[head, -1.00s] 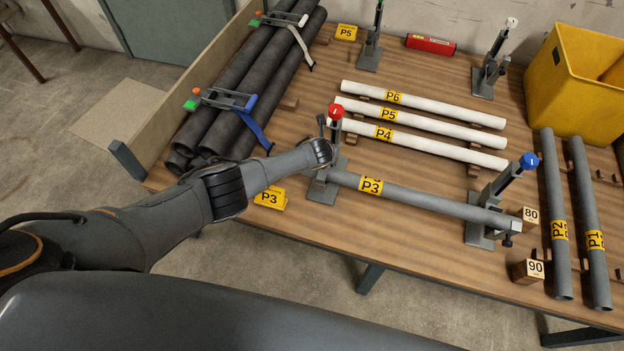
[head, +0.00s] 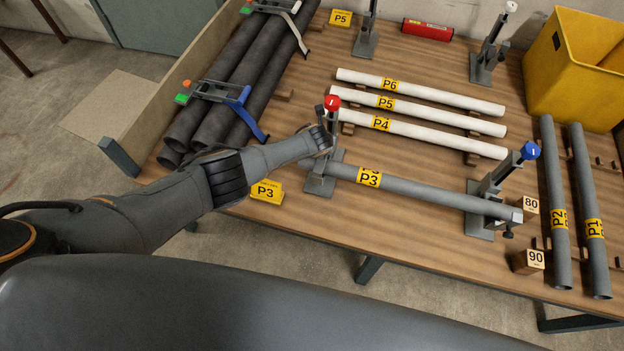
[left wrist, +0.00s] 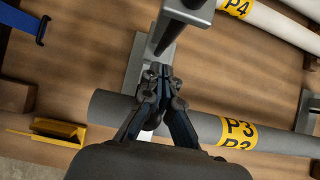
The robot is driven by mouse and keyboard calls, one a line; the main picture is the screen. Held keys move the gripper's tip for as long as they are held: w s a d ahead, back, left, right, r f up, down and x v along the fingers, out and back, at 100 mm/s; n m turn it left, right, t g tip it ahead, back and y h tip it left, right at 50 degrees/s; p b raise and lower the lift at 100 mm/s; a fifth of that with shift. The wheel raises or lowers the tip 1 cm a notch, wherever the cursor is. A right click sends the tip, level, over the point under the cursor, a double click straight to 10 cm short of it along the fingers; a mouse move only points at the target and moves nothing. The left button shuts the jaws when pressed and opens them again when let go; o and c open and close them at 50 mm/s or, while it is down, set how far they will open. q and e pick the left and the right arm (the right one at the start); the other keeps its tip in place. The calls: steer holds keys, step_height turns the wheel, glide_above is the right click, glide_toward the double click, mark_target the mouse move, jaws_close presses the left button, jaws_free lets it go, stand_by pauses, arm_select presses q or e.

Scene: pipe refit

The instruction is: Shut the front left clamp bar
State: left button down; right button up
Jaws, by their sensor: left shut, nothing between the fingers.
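The front left clamp (head: 324,180) stands at the left end of the grey pipe P3 (head: 425,193). Its bar, with a red knob (head: 332,103), stands raised and roughly upright. The pipe rests across this clamp and the front right clamp. My left gripper (head: 322,135) is at the near left side of the raised bar, above the pipe end. In the left wrist view, the shut, empty fingertips (left wrist: 160,76) are over the clamp, just short of a grey clamp part (left wrist: 184,20). I cannot tell if they touch it. My right gripper is not in view.
The front right clamp (head: 492,205) has a blue knob on its raised bar. White pipes P4 (head: 430,134), P5 and P6 lie behind. A yellow P3 sign (head: 266,191) stands left of the clamp. Dark pipes (head: 235,75) are strapped at the back left.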

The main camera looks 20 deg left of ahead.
mark_target(321, 167)
arm_select(q)
steer(key=shift+r, duration=0.1)
steer(key=v, duration=1.1)
steer(key=shift+s+r, duration=0.25)
steer(key=shift+s, duration=0.05)
steer(key=shift+s, duration=0.1)
